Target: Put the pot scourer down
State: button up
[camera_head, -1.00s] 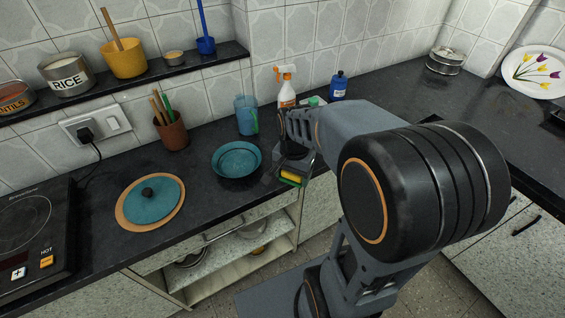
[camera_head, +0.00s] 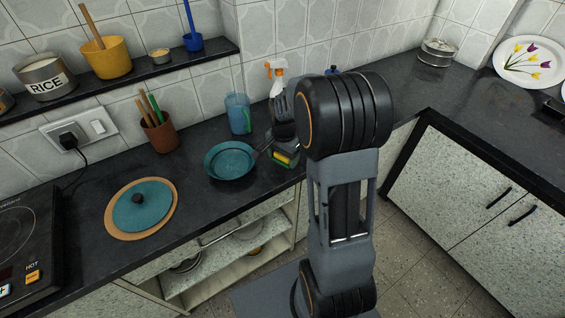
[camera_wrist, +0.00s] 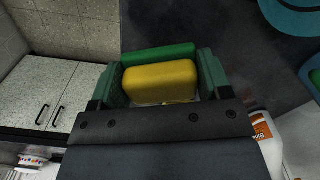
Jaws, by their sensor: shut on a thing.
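The pot scourer is a yellow block with a green layer; it shows in the wrist view (camera_wrist: 160,80) and in the head view (camera_head: 283,158). My gripper (camera_wrist: 157,84) is shut on it, with a green finger at each side. In the head view my gripper (camera_head: 284,152) is at the counter just right of the teal frying pan (camera_head: 230,161), near the front edge. My arm hides part of it. I cannot tell whether the scourer touches the counter (camera_head: 203,205).
A spray bottle (camera_head: 277,75) and a blue jug (camera_head: 238,114) stand behind. The pan's handle points towards my gripper. A teal lid (camera_head: 141,205) lies on a round board to the left. Open shelves (camera_head: 245,262) are below the counter. Bare counter lies between lid and pan.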

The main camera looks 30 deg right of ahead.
aim_at(283, 168)
jog(key=shift+w+d+f, duration=0.1)
jog(key=shift+w+f, duration=0.45)
jog(key=shift+f, duration=1.6)
jog(key=shift+f, duration=0.15)
jog(key=o, duration=1)
